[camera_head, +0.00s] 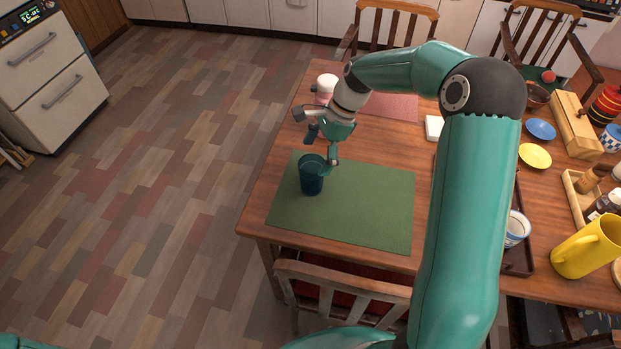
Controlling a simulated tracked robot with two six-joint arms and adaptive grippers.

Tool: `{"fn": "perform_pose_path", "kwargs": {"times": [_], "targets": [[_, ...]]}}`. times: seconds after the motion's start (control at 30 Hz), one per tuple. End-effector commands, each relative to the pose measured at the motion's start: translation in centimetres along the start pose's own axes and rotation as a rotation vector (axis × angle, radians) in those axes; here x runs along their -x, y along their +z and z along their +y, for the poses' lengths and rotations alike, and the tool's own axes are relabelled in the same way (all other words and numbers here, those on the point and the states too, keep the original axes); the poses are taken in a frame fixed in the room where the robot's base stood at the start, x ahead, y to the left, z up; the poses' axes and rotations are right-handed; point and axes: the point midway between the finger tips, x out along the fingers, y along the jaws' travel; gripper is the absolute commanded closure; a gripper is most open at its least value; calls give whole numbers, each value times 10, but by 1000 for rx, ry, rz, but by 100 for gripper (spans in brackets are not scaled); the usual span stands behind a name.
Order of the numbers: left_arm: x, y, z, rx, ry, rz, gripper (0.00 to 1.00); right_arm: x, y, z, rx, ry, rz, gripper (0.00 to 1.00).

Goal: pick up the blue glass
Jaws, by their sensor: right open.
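The blue glass (311,181) stands upright on the green placemat (368,208), near the left end of the wooden table. My right gripper (322,150) is open, just above and behind the glass, with one finger reaching down by the right side of its rim. I cannot tell whether the finger touches the glass. My right arm comes in from the lower right and arches over the table. My left gripper is not in view.
A pink and white item (326,86) stands behind my right gripper. A yellow jug (587,246), a yellow dish (535,155) and a blue dish (541,129) are on the right. A chair (340,289) stands at the near edge. The floor to the left is clear.

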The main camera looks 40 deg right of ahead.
Motion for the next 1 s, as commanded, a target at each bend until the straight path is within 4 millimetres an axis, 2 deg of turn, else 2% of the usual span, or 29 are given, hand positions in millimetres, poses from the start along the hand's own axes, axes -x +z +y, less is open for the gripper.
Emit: {"fn": "perform_pose_path", "kwargs": {"times": [0.27,0.5,0.6,0.87,1.0], "targets": [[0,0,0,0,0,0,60,-18,-2,0,-2,0,0,4],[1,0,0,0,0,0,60,-51,-5,-1,-3,1,0,4],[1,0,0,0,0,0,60,-60,-5,-1,-4,-1,0,4],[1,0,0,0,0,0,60,-61,-6,-2,-4,-3,1,4],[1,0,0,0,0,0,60,-61,-6,-2,-4,-3,1,27]]}}
